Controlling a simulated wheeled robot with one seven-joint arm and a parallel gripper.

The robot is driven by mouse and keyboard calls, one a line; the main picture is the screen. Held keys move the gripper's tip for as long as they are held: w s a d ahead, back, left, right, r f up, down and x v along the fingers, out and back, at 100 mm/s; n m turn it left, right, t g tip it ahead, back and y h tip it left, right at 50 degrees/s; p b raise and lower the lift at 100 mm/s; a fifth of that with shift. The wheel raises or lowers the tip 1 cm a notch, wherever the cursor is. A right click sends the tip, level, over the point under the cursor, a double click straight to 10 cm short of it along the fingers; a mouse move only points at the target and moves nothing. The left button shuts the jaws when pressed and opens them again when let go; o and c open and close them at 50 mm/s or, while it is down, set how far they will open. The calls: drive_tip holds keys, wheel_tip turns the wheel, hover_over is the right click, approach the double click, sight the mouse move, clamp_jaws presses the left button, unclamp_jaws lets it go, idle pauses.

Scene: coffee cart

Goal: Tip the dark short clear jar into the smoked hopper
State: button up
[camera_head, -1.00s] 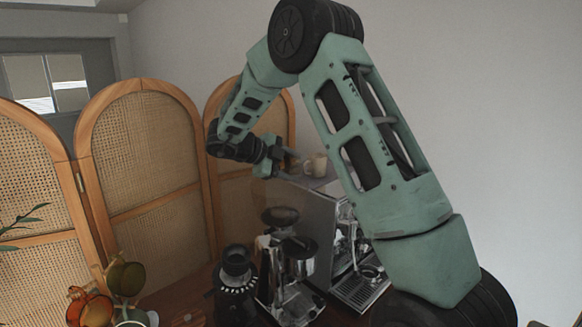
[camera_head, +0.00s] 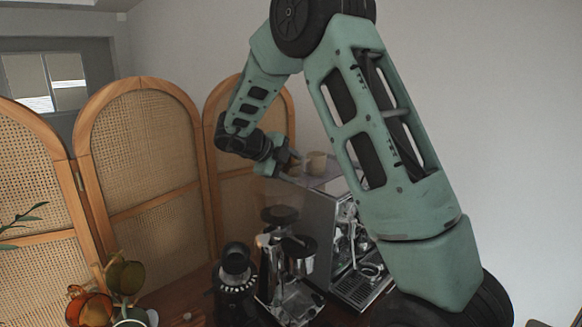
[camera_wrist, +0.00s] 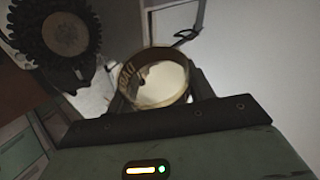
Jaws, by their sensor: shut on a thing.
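My gripper (camera_head: 285,164) is raised above and behind the smoked hopper (camera_head: 279,214), which sits on top of a grinder. In the wrist view my gripper (camera_wrist: 160,92) is shut on the short clear jar (camera_wrist: 129,83), whose round, brownish rim faces the camera with some lettering on its wall. A pale area and a small dark patch show through its opening; I cannot tell how much it holds. In the head view the jar is small and mostly hidden by the fingers. The jar is apart from the hopper.
A steel espresso machine (camera_head: 330,215) with a cup (camera_head: 317,163) on top stands right of the hopper. A black grinder (camera_head: 236,268) stands at left. Colored cups (camera_head: 125,277) are at lower left. A cane screen (camera_head: 140,150) stands behind.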

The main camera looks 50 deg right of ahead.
drive_tip(key=shift+s+f+m+t+b, duration=0.15)
drive_tip(key=shift+f+m+t+b, duration=0.25)
drive_tip(key=shift+b, duration=0.7)
drive_tip(key=f+m+t+y+b, duration=0.1)
drive_tip(key=t+b, duration=0.1)
drive_tip(key=b, duration=0.4)
drive_tip(key=shift+s+d+f, duration=0.1)
drive_tip(key=shift+s, duration=0.05)
drive_tip(key=m+t+b, duration=0.1)
drive_tip(key=b, duration=0.4)
drive_tip(key=f+m+t+y+b, duration=0.1)
drive_tip(key=t+b, duration=0.1)
drive_tip(key=b, duration=0.2)
drive_tip(key=shift+f+b, duration=0.1)
drive_tip(key=shift+b, duration=0.3)
